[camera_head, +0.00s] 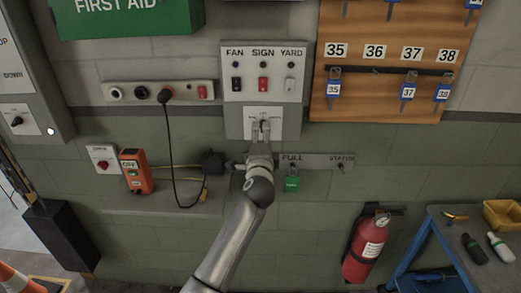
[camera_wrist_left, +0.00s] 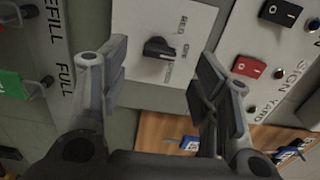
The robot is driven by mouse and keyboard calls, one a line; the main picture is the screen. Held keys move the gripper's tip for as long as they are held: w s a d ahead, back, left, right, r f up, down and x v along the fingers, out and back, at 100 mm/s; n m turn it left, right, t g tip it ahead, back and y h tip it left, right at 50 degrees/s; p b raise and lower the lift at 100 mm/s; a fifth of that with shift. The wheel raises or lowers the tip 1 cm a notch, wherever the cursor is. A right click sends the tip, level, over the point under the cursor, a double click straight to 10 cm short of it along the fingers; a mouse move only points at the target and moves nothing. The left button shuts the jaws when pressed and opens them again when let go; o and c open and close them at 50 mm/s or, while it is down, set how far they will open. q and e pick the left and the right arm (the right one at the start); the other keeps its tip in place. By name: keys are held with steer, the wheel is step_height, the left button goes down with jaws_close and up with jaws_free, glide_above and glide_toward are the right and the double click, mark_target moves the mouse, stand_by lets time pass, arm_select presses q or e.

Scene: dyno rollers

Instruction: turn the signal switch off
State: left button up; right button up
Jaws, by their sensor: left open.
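A black rotary knob (camera_wrist_left: 158,48) sits on a light switch plate (camera_wrist_left: 185,18) with small printed labels around it, too small to read surely. In the head view this plate (camera_head: 285,122) is below the FAN, SIGN and YARD switches, and my gripper mostly hides the knob. My left gripper (camera_head: 262,130) is open in front of the plate. In the left wrist view its two fingers (camera_wrist_left: 160,85) stand either side of the knob, with clear gaps. The knob's setting is hard to tell. My right gripper is in neither view.
The panel above holds a red SIGN rocker (camera_head: 263,84) between two other switches. A key board (camera_head: 388,60) hangs to the right.

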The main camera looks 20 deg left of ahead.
arm_select(q)
steer(key=v, duration=0.6)
stand_by(0.3)
steer(key=s+d+f+n+g+h+b, duration=0.1)
steer(key=s+f+g, duration=0.3)
steer(key=f, duration=1.2)
steer(key=s+f+n+g+h+b, duration=0.15)
steer(key=s+f, duration=0.45)
steer(key=f, duration=1)
steer(key=s+d+f+n+g+h+b, duration=0.1)
steer(key=s+f+g+h, duration=0.3)
steer(key=f, duration=1.2)
steer(key=s+a+f+n+g+y+b, duration=0.2)
steer(key=s+f+n+g, duration=0.15)
steer(key=s+f, duration=1.45)
steer(key=s+a+f+n+g, duration=0.1)
steer(key=s+f, duration=0.1)
steer(key=s, duration=0.7)
steer(key=s+a+f+n+g+b, duration=0.1)
steer(key=s+f+n, duration=0.1)
steer(key=s, duration=0.7)
steer(key=s+a+f+n+g, duration=0.1)
steer(key=s+f, duration=0.3)
steer(key=s, duration=0.5)
steer(key=shift+a+n+b, duration=0.3)
steer(key=shift+a+n, duration=0.1)
steer(key=shift+n, duration=0.3)
